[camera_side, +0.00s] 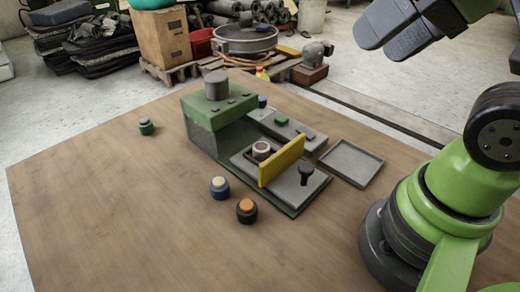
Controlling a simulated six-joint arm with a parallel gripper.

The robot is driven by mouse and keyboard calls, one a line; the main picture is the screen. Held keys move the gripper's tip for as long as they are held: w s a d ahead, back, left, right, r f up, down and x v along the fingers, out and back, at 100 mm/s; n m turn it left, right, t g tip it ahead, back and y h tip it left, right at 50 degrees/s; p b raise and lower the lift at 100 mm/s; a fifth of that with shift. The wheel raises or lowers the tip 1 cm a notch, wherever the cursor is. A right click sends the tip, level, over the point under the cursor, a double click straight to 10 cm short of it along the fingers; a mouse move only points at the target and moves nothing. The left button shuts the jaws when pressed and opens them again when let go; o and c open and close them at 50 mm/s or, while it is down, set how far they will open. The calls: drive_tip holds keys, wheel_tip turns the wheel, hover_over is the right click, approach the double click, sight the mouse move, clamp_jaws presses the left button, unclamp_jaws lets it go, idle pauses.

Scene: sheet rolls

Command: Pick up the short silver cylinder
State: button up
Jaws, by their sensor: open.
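A short silver-grey cylinder (261,150) with a pale top stands on the grey plate of the green-based machine (200,135), just left of a yellow upright panel (282,161). A larger grey cylinder (216,84) stands upright on top of the machine's green housing. I cannot tell for sure which of the two is the short silver one. Green and dark grey parts of my arm reach in at the upper right, well above and away from both. My gripper's fingertips cannot be made out in this view.
A black knob (306,174) stands on the plate right of the panel. An empty grey tray (350,163) lies to the right. Green-topped (146,126), pale-topped blue (220,187) and orange-topped black (246,211) pieces stand on the wooden table (95,200). Its front left is clear.

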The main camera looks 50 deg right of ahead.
drive_tip(key=shift+o, duration=1.3)
